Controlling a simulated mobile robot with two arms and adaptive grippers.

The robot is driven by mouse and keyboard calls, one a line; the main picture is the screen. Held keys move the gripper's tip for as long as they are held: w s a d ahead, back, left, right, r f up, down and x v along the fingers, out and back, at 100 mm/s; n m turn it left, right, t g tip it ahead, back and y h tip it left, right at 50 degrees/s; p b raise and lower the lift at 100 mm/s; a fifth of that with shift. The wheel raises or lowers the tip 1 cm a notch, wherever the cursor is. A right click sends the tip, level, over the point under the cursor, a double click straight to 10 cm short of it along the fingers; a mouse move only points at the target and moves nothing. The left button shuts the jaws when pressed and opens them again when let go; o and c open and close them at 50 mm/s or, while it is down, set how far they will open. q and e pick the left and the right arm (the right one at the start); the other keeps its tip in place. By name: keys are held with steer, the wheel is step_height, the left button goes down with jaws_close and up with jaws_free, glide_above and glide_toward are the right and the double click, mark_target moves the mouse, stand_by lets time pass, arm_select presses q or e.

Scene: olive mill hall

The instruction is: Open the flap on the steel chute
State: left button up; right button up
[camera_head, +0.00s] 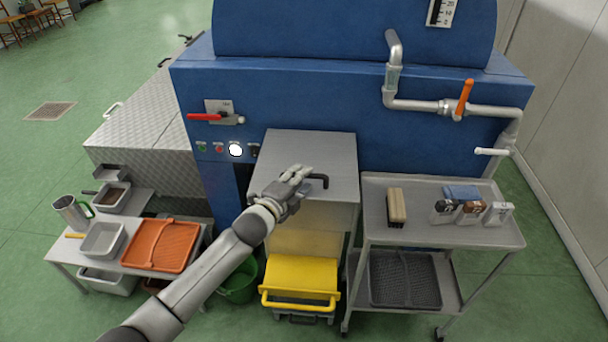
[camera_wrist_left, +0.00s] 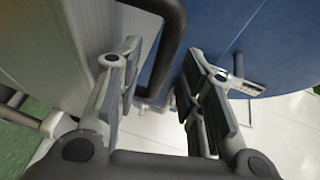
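The steel chute (camera_head: 310,150) stands in front of the blue machine, with a sloping grey metal top. A dark bar handle (camera_head: 321,182) sticks out at its front right and appears to belong to the flap, which looks closed. My left gripper (camera_head: 300,178) is over the front of the chute, just left of the handle. In the left wrist view the gripper (camera_wrist_left: 162,88) is open, and the dark handle (camera_wrist_left: 168,48) shows between its two fingers without visible contact. The arm and gripper hide part of the chute's front. My right gripper is not in view.
A yellow bin lid (camera_head: 300,278) is below the chute, with a green bucket (camera_head: 240,284) to its left. A steel cart (camera_head: 430,231) with a brush and small packs stands close on the right. A bench with an orange tray (camera_head: 161,245) is at left.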

arm_select(q)
steer(key=shift+x, duration=1.3)
jaws_close()
